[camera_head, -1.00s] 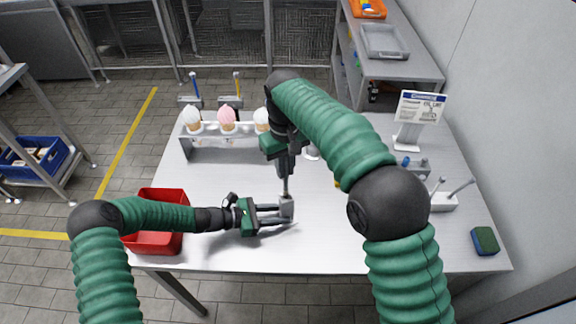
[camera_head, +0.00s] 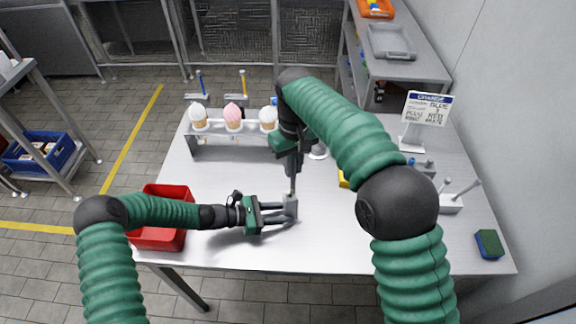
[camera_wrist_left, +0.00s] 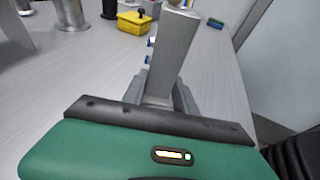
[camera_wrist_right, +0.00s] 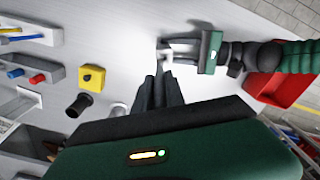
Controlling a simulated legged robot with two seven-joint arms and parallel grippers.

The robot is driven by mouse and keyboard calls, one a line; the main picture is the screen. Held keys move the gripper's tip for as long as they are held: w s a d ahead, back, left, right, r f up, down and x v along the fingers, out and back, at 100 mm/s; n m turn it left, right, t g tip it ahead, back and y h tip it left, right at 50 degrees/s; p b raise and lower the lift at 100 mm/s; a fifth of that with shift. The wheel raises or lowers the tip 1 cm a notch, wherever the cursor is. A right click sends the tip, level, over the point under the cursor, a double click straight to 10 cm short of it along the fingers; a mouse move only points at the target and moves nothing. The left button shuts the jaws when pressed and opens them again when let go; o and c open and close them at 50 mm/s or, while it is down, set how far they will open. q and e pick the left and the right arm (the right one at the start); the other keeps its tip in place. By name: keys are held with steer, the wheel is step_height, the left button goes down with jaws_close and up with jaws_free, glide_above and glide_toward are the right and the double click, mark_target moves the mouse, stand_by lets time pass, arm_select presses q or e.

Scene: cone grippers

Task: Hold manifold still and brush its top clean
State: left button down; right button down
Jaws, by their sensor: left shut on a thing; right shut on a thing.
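The manifold (camera_head: 290,207) is a small grey block standing upright on the table, near the front middle. My left gripper (camera_head: 281,210) reaches in from the left and is shut on it. In the left wrist view the manifold (camera_wrist_left: 172,55) rises tall and grey between the fingers. My right gripper (camera_head: 294,172) points down just above the manifold, shut on a thin brush, of which little shows. In the right wrist view its dark fingers (camera_wrist_right: 160,92) hide the brush, with the manifold (camera_wrist_right: 165,58) just beyond. I cannot tell whether the brush touches the manifold's top.
A red bin (camera_head: 163,238) stands at the left front. A rack (camera_head: 195,145) with several ice-cream cones stands behind. A yellow box (camera_wrist_right: 92,77), a sign (camera_head: 427,108), a white holder (camera_head: 450,203) and a blue-green sponge (camera_head: 489,244) are toward the right.

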steer(key=shift+d, duration=0.2)
steer(key=shift+r, duration=3)
arm_select(q)
steer(key=c, duration=0.6)
jaws_free()
steer(key=o, duration=0.6)
